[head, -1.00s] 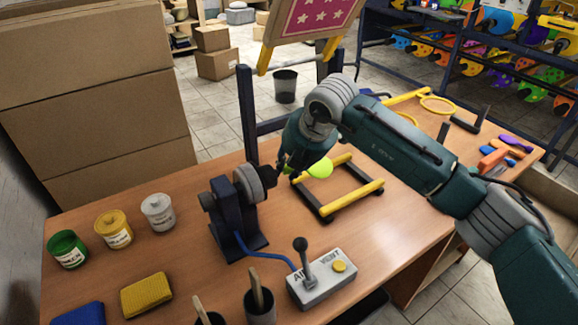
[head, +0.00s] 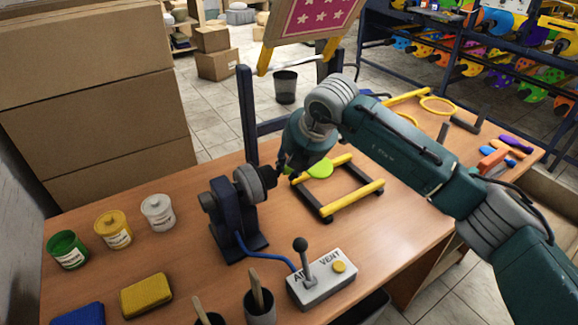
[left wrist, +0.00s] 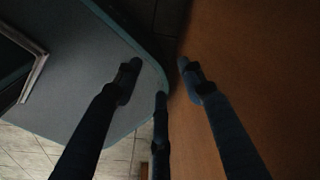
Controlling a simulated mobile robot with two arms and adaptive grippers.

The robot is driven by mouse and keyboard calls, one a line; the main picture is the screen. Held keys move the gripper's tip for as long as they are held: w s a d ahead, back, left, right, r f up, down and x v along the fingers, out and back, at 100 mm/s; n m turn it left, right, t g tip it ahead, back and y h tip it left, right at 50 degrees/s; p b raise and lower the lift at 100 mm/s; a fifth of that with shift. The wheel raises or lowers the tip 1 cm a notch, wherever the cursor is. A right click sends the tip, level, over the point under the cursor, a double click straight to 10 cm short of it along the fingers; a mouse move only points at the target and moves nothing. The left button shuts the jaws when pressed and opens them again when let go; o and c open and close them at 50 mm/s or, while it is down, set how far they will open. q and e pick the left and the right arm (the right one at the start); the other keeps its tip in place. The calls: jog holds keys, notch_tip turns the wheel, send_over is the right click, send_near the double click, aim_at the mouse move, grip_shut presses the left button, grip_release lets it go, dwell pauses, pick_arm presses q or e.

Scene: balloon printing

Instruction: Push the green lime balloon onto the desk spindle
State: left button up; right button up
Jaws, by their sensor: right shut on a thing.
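The green lime balloon (head: 320,169) lies flat and limp at my right gripper (head: 285,168), just right of the spindle tip in the head view. The right gripper is shut on the balloon; its fingers hide the balloon's neck. The desk spindle (head: 248,183) is a dark blue stand with a grey disc and a dark tip pointing right. The gripper is right beside the tip; I cannot tell whether the balloon touches it. My left gripper (left wrist: 158,82) shows in the left wrist view with its fingers apart and nothing between them.
A yellow-barred frame (head: 355,198) stands just right of the spindle. A control box (head: 322,280) with a lever and yellow button is in front. Paint jars (head: 113,230) and a yellow sponge (head: 146,295) are at left. The desk between the jars and spindle is clear.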

jog(key=shift+f, duration=0.1)
dwell(0.4)
jog(key=shift+w+d+b, duration=0.25)
jog(key=shift+d+b, duration=0.05)
jog(key=shift+d, duration=0.05)
jog(key=shift+w+d, duration=0.1)
jog(key=shift+d, duration=0.05)
jog(key=shift+w+d, duration=0.45)
jog(key=shift+d, duration=0.2)
jog(key=shift+w+d, duration=0.4)
jog(key=shift+d, duration=0.2)
jog(key=s+r, duration=0.5)
jog(key=s, duration=0.5)
jog(key=s+r+b, duration=0.1)
jog(key=s+r, duration=0.4)
jog(key=s, duration=0.6)
jog(key=shift+a, duration=0.2)
